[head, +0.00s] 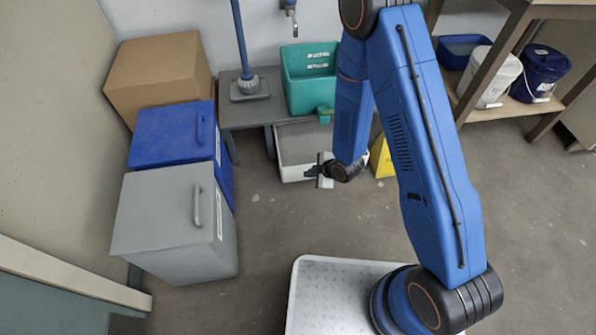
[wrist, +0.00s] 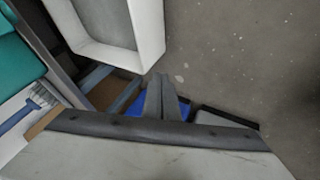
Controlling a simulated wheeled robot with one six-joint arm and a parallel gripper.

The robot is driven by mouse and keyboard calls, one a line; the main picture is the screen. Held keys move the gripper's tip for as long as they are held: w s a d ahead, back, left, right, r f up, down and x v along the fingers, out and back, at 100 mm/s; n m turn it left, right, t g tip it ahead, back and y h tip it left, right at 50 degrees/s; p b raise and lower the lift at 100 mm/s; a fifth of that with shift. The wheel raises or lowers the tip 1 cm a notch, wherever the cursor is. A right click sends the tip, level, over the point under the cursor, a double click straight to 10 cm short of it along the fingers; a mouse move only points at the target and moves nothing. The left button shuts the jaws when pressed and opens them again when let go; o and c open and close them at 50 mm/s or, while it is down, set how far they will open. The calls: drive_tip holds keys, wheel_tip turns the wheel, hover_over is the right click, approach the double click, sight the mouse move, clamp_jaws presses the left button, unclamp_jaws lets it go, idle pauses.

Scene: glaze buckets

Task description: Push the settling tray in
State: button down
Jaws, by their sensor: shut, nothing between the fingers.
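The settling tray (head: 294,175) is a white-rimmed, shallow tray with a grey inside. It sits on the floor at the low grey bench, its front part sticking out from under the bench top. It also shows in the wrist view (wrist: 152,38) at the top left. My gripper (head: 318,171) is shut and empty, close to the tray's front right part in the head view. In the wrist view the fingertips (wrist: 161,80) are together, just below the tray's near corner. I cannot tell whether they touch it. My arm hides the right end of the tray.
A teal sink-like tub (head: 308,80) stands on the bench (head: 240,113). Blue (head: 172,135) and grey (head: 165,212) lidded bins and a cardboard box (head: 158,70) stand at left. A yellow object (head: 382,158) is right of the tray. The floor in front is clear.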

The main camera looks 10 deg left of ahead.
approach(290, 172)
wheel_tip(290, 172, down, 3)
drive_tip(key=s, duration=0.2)
drive_tip(key=shift+w+a+f, duration=0.1)
drive_tip(key=shift+w+a, duration=0.45)
drive_tip(key=shift+w, duration=0.3)
drive_tip(key=shift+w+a+f, duration=0.1)
drive_tip(key=shift+w+a, duration=0.45)
drive_tip(key=shift+w, duration=0.35)
drive_tip(key=shift+r, duration=0.1)
drive_tip(key=w+a, duration=0.2)
drive_tip(key=w, duration=0.6)
drive_tip(key=w+a, duration=0.2)
drive_tip(key=w, duration=0.6)
drive_tip(key=shift+w+a, duration=0.3)
drive_tip(key=shift+a, duration=0.05)
